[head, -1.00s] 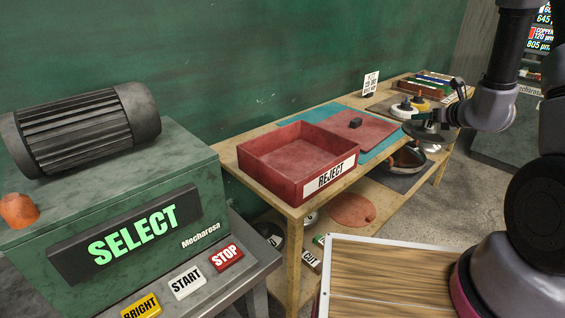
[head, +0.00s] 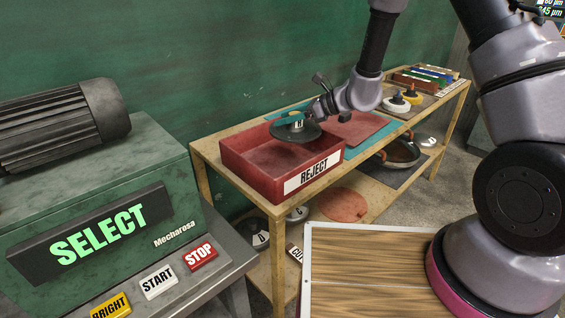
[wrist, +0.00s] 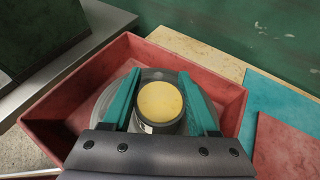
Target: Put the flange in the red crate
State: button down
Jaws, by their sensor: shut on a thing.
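The red crate (head: 247,170), labelled REJECT, stands on the near end of the wooden bench. It looks empty inside from the head view. The flange (head: 286,133) is a grey disc with a raised hub, held over the crate's right part. In the wrist view the flange (wrist: 158,102) shows its round hub with a yellowish top, and the red crate (wrist: 228,75) surrounds it below. My gripper (head: 296,120) is shut on the hub, with a teal finger on each side. The gap between the disc and the crate floor is hard to judge.
A red mat (head: 357,128) and a teal mat (head: 390,125) lie right of the crate. Knobbed discs (head: 396,104) stand farther along the bench. The green SELECT machine (head: 110,220) is at left. A wood-topped surface (head: 370,265) is in front.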

jog(key=s+a+f+n+g, duration=0.1)
jog(key=s+a+n+g, duration=0.2)
jog(key=s+a, duration=0.3)
jog(key=shift+w+a+f, duration=0.15)
jog(key=shift+a+f, duration=0.05)
jog(key=shift+f, duration=1.4)
jog(key=shift+w+a+f, duration=0.1)
jog(key=shift+a+f, duration=0.05)
jog(key=shift+f, duration=1.5)
jog(key=shift+w+a+f, duration=0.15)
jog(key=shift+a+f, duration=0.05)
jog(key=shift+f, duration=1.4)
jog(key=shift+f, duration=0.1)
jog(key=shift+c, duration=0.9)
grip_release()
